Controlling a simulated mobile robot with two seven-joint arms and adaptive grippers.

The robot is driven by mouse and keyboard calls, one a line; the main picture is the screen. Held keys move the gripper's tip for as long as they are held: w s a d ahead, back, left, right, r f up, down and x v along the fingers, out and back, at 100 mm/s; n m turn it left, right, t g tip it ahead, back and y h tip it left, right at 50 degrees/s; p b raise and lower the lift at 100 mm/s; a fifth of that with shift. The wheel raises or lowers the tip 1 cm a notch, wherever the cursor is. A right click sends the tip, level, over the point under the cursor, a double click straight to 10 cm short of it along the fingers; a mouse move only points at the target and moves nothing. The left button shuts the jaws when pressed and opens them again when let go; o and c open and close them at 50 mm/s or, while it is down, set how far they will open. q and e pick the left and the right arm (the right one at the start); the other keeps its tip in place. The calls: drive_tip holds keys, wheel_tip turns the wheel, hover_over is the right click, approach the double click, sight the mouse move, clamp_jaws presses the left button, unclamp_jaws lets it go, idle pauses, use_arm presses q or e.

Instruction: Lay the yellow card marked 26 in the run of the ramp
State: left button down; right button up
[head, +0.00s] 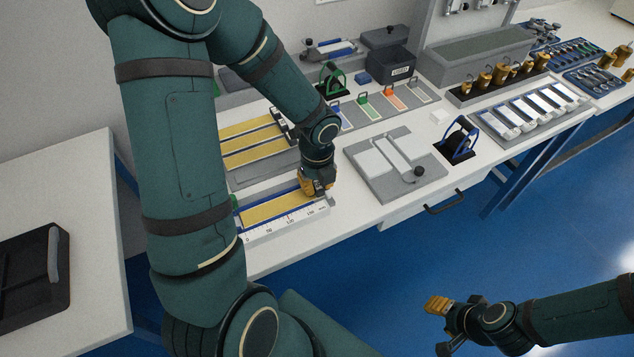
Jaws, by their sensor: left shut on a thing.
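My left gripper (317,190) is shut at the right end of a ramp (284,229) with a white numbered scale along its front edge and a yellow run (272,212). The gripper points down, and its yellow-brown fingers hide most of what they hold. That thing appears to be the yellow card, but neither its outline nor its number 26 can be made out. I cannot tell whether it touches the run. My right gripper (438,305) is over the blue floor, away from the table; its fingers are too small to judge.
Behind the ramp lies a tray with yellow strips (250,155). A row of coloured cards (391,99) with handles lies farther back. A grey plate fixture (395,165) and a blue-framed stand (458,140) are to the right. My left arm covers the table's left part.

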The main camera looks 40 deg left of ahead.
use_arm(q)
drive_tip(key=shift+f, duration=0.3)
drive_tip(key=c, duration=0.9)
unclamp_jaws()
drive_tip(key=shift+c, duration=0.2)
wheel_tip(320, 180, up, 12)
